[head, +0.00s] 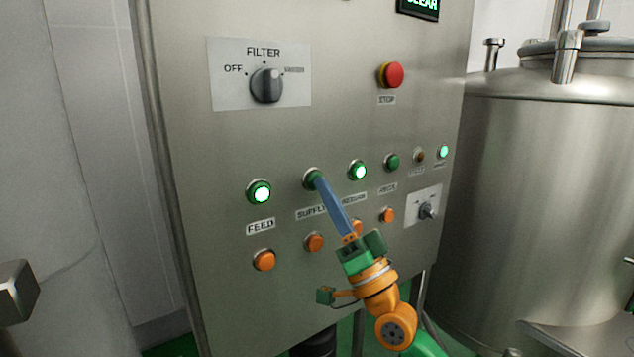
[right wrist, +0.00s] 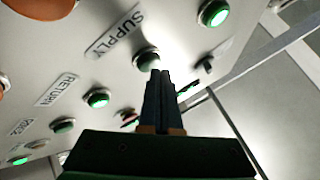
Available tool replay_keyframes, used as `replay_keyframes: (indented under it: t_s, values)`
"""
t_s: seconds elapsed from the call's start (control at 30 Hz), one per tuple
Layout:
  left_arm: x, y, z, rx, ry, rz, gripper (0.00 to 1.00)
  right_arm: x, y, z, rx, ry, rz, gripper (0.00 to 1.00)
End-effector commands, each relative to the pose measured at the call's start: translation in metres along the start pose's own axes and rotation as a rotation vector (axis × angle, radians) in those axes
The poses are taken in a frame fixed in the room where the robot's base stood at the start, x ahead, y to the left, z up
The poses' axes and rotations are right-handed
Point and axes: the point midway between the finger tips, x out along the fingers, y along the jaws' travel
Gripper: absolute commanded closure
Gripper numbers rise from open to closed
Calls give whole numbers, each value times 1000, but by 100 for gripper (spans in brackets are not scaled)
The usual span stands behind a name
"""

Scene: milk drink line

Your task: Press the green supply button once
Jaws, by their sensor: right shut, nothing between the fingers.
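The green supply button (head: 310,175) sits on the steel panel above the SUPPLY label (head: 311,213). It looks dark, not lit, and the fingertips partly cover it in the head view. In the right wrist view the supply button (right wrist: 147,56) shows just beyond the fingertips. My right gripper (head: 317,180) is shut and empty, its blue-grey fingers pointing at the button. The tips (right wrist: 159,74) are at or very near the button's face; I cannot tell whether they touch. My left gripper is not in view.
Left of the supply button is the lit FEED button (head: 259,192); right of it is another lit green button (head: 357,170). Orange buttons (head: 264,260) line the row below. A red stop button (head: 392,75) and filter knob (head: 266,85) are above. A steel tank (head: 545,200) stands right.

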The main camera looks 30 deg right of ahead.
Motion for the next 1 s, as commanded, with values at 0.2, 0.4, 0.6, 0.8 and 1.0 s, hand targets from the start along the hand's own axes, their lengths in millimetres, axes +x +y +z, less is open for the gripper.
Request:
replay_keyframes:
  t_s: [0.2, 0.4, 0.6, 0.8, 1.0]
  values:
    - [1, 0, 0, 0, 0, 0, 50, 2, 2, 2, 1, 0, 0, 100]
    - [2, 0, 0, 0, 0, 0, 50, 3, 3, 3, 1, 1, 0, 100]
    - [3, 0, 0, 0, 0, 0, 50, 5, 4, 4, 1, 0, 0, 100]
    - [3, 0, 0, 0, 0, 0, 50, 5, 4, 4, 1, 0, 0, 100]
    - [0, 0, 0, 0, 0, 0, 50, 3, 2, 2, 1, -1, 0, 100]
